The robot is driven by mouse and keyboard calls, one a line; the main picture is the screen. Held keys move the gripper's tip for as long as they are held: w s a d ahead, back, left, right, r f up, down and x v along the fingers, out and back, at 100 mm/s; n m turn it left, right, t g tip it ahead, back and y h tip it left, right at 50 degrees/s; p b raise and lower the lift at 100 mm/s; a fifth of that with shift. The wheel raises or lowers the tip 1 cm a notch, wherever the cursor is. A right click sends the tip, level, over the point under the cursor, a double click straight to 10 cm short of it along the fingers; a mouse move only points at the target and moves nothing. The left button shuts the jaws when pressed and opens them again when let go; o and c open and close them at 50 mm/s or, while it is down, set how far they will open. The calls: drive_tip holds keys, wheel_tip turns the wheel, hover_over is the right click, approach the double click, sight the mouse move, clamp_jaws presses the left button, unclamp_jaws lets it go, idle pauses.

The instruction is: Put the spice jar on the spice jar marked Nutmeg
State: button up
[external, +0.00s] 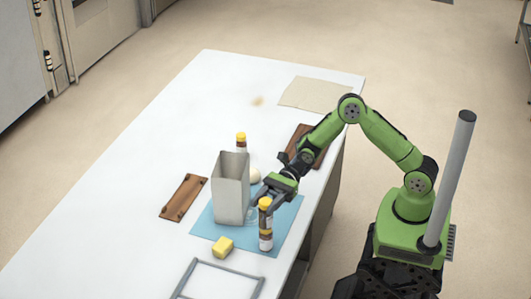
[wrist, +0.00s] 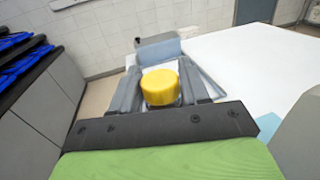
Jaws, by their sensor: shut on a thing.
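My gripper (external: 265,201) is shut on a spice jar (external: 265,219) with a yellow lid. The lid (wrist: 160,86) shows between the fingers in the wrist view. The held jar is upright, directly above another yellow-lidded jar (external: 265,243) standing on the blue mat. The two look in line, and I cannot tell whether they touch or a small gap is left. A third yellow-lidded jar (external: 241,142) stands behind the tall grey container. Labels are too small to read, so I cannot tell which jar is marked Nutmeg.
The tall grey container (external: 231,190) stands on the blue mat (external: 284,228), left of my gripper. The table's left side is clear.

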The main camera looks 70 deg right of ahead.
drive_tip(key=shift+r, duration=0.1)
drive_tip(key=o, duration=1.1)
drive_tip(key=shift+o, duration=0.2)
drive_tip(key=shift+r, duration=0.1)
drive_tip(key=p+v, duration=0.1)
drive_tip(key=v, duration=1.1)
